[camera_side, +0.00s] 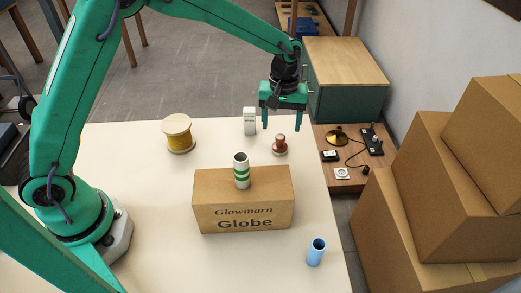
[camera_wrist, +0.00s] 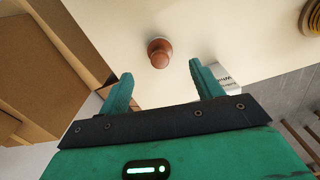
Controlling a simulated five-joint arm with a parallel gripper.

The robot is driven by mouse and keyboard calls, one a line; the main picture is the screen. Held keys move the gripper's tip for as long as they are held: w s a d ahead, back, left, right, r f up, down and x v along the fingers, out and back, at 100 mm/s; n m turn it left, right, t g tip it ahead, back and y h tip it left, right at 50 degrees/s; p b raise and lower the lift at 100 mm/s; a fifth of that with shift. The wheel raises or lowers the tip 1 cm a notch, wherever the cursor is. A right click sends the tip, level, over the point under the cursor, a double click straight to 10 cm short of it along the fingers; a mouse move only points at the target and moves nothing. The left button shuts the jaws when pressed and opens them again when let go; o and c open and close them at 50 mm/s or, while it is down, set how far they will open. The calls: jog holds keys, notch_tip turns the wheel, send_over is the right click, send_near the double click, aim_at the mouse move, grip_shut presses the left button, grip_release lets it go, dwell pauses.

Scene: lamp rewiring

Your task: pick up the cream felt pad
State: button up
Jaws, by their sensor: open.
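I cannot make out a cream felt pad for certain in either view; the table top (camera_side: 150,235) is itself cream. My gripper (camera_side: 282,124) is open and empty above the far right part of the table. In the wrist view my gripper (camera_wrist: 161,72) has its two fingers apart with nothing between them. A small copper-brown knob-shaped piece (camera_side: 279,145) stands on the table below and near the gripper. In the wrist view the brown piece (camera_wrist: 159,53) lies just beyond the fingertips, between their lines.
A small white box (camera_side: 250,121) stands left of the gripper, and a yellow spool (camera_side: 178,134) farther left. A cardboard Globe box (camera_side: 243,205) carries a green-striped white tube (camera_side: 241,171). A blue tube (camera_side: 316,252) stands front right. A low wooden surface (camera_side: 372,184) holds electrical parts.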

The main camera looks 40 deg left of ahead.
aim_at(280, 136)
jog(key=shift+f, duration=1.15)
jog(key=shift+f, duration=2.6)
jog(key=c, duration=1.1)
